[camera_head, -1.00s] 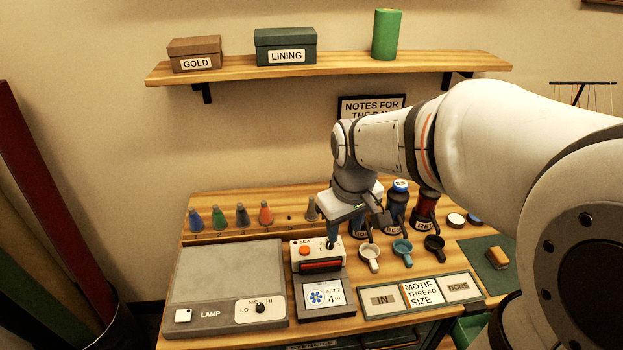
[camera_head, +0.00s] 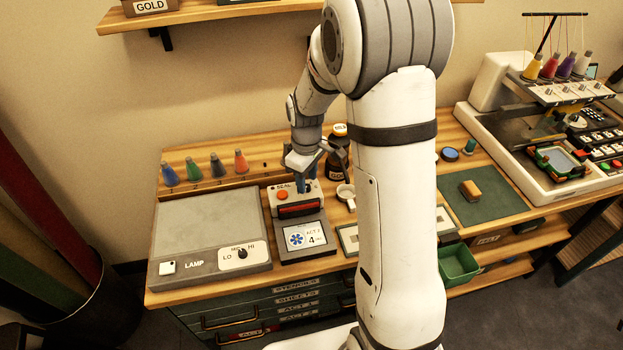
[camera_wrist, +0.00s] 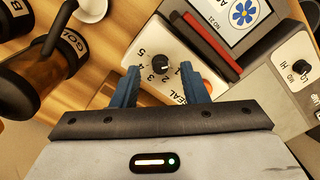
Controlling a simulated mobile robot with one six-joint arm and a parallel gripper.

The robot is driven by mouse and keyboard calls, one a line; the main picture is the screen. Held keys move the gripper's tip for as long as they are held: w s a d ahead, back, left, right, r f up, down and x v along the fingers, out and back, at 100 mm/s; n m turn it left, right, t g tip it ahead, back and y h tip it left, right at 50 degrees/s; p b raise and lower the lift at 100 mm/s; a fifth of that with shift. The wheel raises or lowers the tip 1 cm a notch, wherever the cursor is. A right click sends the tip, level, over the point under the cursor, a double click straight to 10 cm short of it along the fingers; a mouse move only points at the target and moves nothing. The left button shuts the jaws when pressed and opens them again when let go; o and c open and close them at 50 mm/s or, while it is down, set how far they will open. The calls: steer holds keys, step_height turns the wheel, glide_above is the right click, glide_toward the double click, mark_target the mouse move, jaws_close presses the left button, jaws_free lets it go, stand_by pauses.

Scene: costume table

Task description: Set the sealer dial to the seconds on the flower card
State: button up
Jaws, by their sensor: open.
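The sealer (camera_head: 295,204) stands on the bench with an orange SEAL button and a dark red bar. Its black dial (camera_wrist: 162,66) shows in the wrist view, ringed by numbers of which 5, 3 and 2 can be read; I cannot tell for sure where the dial points. The flower card (camera_head: 306,236) lies in front of the sealer, with a blue flower, ACT 2 and the number 4. It also shows partly in the wrist view (camera_wrist: 240,15). My gripper (camera_wrist: 165,82) is open, its blue fingers either side of the dial's near side, with a gap around it.
The lamp box (camera_head: 212,238) with its own LO-HI knob (camera_head: 241,254) is left of the sealer. Colored thread cones (camera_head: 217,164) line the back.

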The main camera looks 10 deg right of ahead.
steer(key=shift+f, duration=0.7)
